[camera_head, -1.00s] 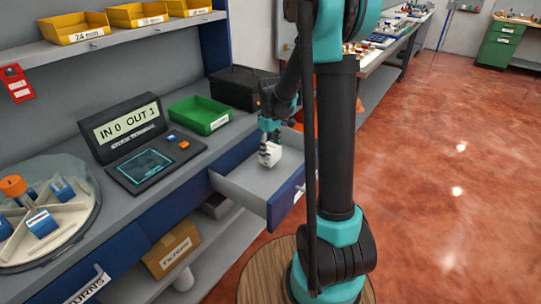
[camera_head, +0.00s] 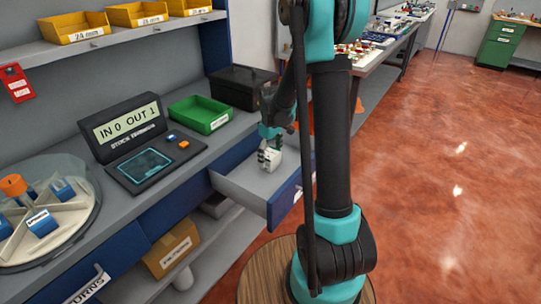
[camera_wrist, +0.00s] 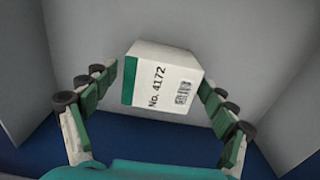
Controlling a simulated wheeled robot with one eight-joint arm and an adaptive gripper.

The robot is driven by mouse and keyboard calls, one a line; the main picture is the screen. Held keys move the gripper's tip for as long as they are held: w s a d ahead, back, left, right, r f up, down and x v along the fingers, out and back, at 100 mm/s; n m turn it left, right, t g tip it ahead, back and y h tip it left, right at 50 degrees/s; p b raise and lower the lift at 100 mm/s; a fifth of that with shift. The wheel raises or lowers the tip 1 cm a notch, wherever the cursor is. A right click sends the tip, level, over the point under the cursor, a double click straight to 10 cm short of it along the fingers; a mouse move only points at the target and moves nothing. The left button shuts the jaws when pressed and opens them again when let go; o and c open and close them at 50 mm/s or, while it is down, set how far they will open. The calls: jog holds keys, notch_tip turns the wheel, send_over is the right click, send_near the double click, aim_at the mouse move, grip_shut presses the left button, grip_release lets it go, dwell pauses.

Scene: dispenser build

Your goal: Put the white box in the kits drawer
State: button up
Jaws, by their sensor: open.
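The white box (camera_head: 276,160) is low inside the open drawer (camera_head: 236,187). In the wrist view the white box (camera_wrist: 160,80) shows a green stripe, "No. 4172" and a square code. My gripper (camera_head: 268,155) is over the drawer, right at the box. Its green-padded fingers (camera_wrist: 160,92) are open, one on each side of the box, with a narrow gap at the left. I cannot tell whether the right finger touches it. The box appears to rest on the drawer floor. The drawer's label is not readable here.
A green tray (camera_head: 200,115) and a black case (camera_head: 240,87) stand on the counter behind the drawer. A terminal (camera_head: 130,140) reads "IN 0 OUT 1". A round carousel (camera_head: 45,220) is at the left. A cardboard box (camera_head: 172,250) sits on the shelf below.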

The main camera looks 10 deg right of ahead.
aim_at(270, 153)
jog(key=shift+r, duration=0.1)
notch_tip(270, 153, up, 12)
dwell(0.5)
jog(key=shift+c, duration=0.5)
dwell(0.7)
